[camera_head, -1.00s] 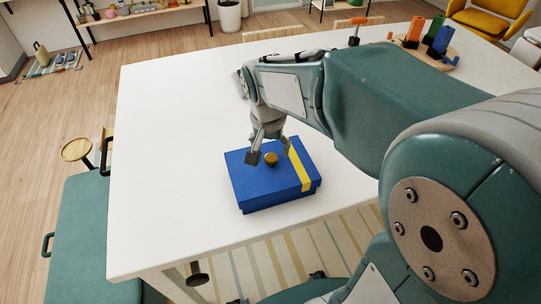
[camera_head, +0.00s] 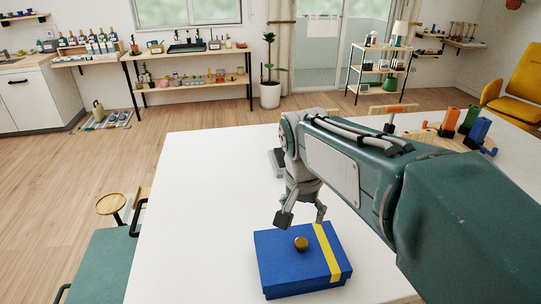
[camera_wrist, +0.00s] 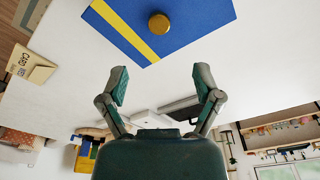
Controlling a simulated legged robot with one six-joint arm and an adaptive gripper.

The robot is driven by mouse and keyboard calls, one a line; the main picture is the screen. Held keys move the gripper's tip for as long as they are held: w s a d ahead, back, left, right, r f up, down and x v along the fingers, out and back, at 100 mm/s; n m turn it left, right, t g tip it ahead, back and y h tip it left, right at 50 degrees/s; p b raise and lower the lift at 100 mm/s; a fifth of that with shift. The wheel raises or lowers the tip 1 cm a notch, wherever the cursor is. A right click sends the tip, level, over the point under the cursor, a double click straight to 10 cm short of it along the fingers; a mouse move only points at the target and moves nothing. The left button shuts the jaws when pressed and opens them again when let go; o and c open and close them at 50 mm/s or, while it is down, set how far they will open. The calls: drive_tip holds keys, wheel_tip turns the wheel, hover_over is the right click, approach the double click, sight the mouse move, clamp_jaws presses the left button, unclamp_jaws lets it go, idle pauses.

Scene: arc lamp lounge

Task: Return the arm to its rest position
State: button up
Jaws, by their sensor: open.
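My gripper (camera_head: 302,216) is open and empty, just above and behind a blue box on the white table (camera_head: 195,220). The blue box (camera_head: 285,272) has a yellow stripe and a round brass-coloured knob (camera_head: 301,244) on its lid. In the wrist view my gripper (camera_wrist: 160,90) shows its two fingers spread wide, apart from the box (camera_wrist: 195,22) and knob (camera_wrist: 159,24). My arm reaches in from the right over the table.
A wooden tray (camera_head: 432,138) with orange, green and blue items stands at the table's far right. A grey object (camera_head: 277,162) lies partly hidden behind my arm. The table's left part is clear.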

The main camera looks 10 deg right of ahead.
drive_tip(key=s+n+t, duration=0.4)
drive_tip(key=s+n, duration=0.2)
drive_tip(key=s, duration=0.7)
drive_tip(key=shift+d+f+n+y, duration=0.3)
drive_tip(key=shift+d+f+y, duration=0.1)
drive_tip(key=shift+d+f, duration=0.05)
